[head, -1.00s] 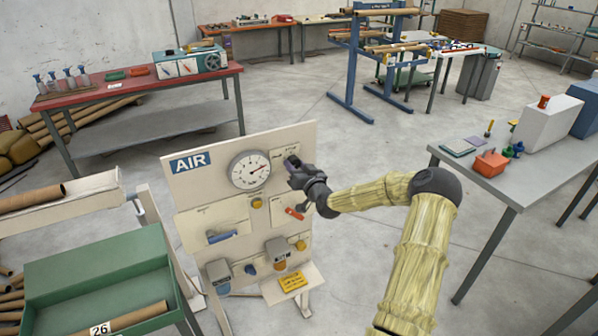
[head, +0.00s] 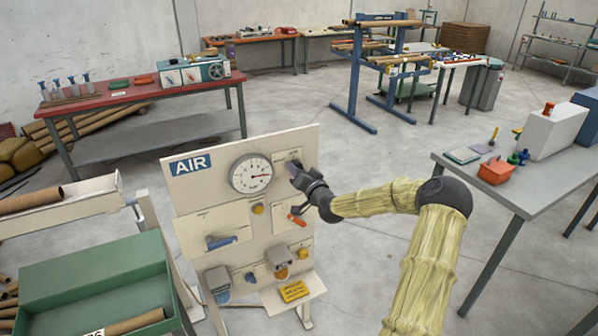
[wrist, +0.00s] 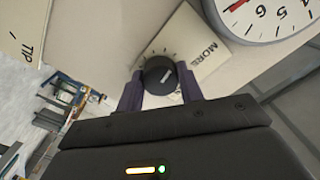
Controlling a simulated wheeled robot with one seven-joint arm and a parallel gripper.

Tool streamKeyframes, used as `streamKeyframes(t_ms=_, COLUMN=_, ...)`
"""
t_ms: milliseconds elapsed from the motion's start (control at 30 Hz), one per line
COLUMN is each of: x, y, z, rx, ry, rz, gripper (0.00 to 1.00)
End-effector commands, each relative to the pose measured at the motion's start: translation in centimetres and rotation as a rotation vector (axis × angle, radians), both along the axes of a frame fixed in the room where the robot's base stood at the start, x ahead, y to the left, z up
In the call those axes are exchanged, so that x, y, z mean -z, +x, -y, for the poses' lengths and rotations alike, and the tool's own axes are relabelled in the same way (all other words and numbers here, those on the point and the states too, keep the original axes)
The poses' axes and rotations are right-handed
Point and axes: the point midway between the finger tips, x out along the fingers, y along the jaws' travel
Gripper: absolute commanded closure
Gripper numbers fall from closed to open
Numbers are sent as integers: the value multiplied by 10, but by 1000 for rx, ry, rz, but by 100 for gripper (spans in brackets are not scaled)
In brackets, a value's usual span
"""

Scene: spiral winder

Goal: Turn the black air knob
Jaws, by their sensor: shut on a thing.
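The black air knob (wrist: 159,78) sits in front of a pale plate marked "MORE" (wrist: 203,55) in the wrist view. A white pointer line shows on its face. My gripper (wrist: 160,83) has its two purple fingers on either side of the knob, closed on it. In the head view my gripper (head: 294,167) is at the upper right of the AIR panel (head: 193,187), and it hides the knob there. The round gauge (head: 251,174) is left of my gripper, its needle pointing right. Part of the gauge also shows in the wrist view (wrist: 262,15).
Below my gripper, the panel carries an orange-red lever (head: 297,220), a blue handle (head: 222,242) and yellow knobs. A green bin (head: 95,262) stands at left. A grey table (head: 500,200) stands at right. Open floor lies behind the panel.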

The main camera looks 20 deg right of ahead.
Motion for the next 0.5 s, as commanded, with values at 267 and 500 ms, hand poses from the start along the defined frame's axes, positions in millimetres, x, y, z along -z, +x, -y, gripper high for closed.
streamKeyframes(t_ms=267, x=1, y=0, z=-1, rx=-1, ry=-1, rz=-2, gripper=41)
streamKeyframes(t_ms=500, x=1, y=-1, z=-1, rx=-2, ry=-1, rz=-1, gripper=41)
